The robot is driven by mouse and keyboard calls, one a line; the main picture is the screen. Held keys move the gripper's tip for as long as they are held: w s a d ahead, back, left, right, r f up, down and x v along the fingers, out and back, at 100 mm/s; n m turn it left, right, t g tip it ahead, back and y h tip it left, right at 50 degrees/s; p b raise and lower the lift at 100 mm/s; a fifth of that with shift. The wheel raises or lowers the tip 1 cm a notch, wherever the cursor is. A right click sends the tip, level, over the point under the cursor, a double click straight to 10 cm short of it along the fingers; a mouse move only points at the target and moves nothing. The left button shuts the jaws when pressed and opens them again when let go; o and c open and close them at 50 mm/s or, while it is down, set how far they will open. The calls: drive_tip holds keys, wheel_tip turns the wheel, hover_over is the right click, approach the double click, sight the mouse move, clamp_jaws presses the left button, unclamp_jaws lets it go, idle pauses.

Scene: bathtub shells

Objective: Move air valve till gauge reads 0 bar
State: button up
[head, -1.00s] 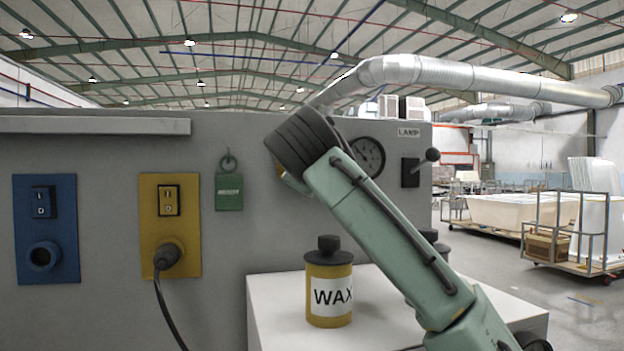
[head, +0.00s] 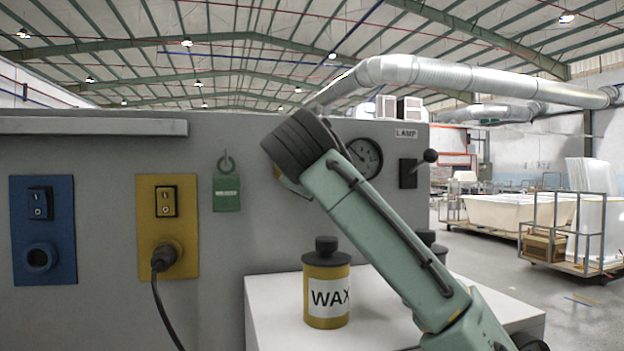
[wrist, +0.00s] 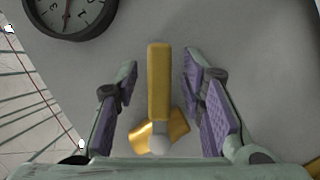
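The yellow air valve lever (wrist: 159,85) sits on a brass-coloured body on the grey panel. In the wrist view it points up the picture, between the fingers of my gripper (wrist: 160,72). The purple finger pads stand apart on both sides, with a visible gap to the lever on each side. The round gauge (wrist: 69,12) is cut off at the top left of the wrist view; its needle shows, but I cannot read the value surely. The gauge also shows in the head view (head: 364,158), right of my wrist. There my arm hides the valve and fingertips.
A lamp switch lever (head: 429,157) sticks out right of the gauge. A wax can (head: 327,285) stands on a white-topped stand (head: 270,300) below my arm. A green tag (head: 227,193) and a plugged cable (head: 165,258) are on the panel's left.

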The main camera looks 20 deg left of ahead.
drive_tip(key=v, duration=1.2)
idle(0.3)
